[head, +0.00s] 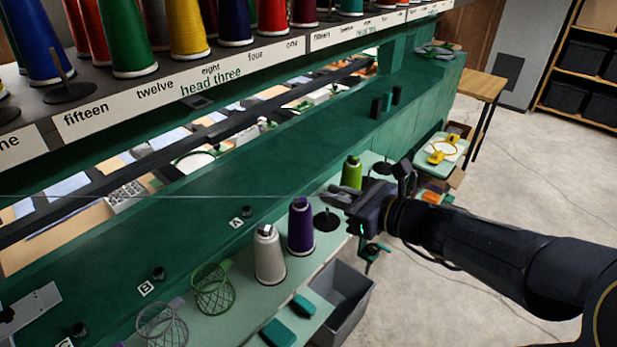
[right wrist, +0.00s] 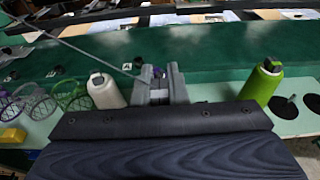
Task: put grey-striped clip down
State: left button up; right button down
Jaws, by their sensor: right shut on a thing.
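My right gripper (head: 338,195) reaches in from the right, over the pale green shelf beside the purple cone (head: 301,225). Its grey fingers also show in the right wrist view (right wrist: 159,84), shut on a small grey piece (right wrist: 158,95), which looks like the grey-striped clip. The fingers hide most of it, so its stripes are hard to make out. A thin pale thread (head: 180,196) runs from the left toward the gripper in the head view. In the right wrist view a grey line slants down to the fingers. My left gripper is not in view.
A white cone (head: 269,254) and a green cone (head: 351,172) stand on the shelf, with wire baskets (head: 213,290) to the left. A black disc (head: 327,221) lies near the gripper. A grey bin (head: 345,300) is below. Small black pegs stand on the green ledge (head: 290,140).

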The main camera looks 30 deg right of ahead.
jog(key=w+d+f, duration=0.1)
jog(key=w+f, duration=0.3)
jog(key=w+d+f, duration=0.2)
jog(key=w+f, duration=0.2)
jog(key=w+d+f, duration=0.1)
jog(key=w+f, duration=0.3)
jog(key=shift+w+d+f, duration=0.2)
jog(key=shift+w+f, duration=0.05)
jog(key=shift+f, duration=0.15)
jog(key=shift+f+b, duration=0.2)
jog(key=shift+b, duration=0.15)
jog(key=c, duration=1.4)
grip_release()
jog(key=shift+c, duration=0.2)
jog(key=shift+r, duration=0.1)
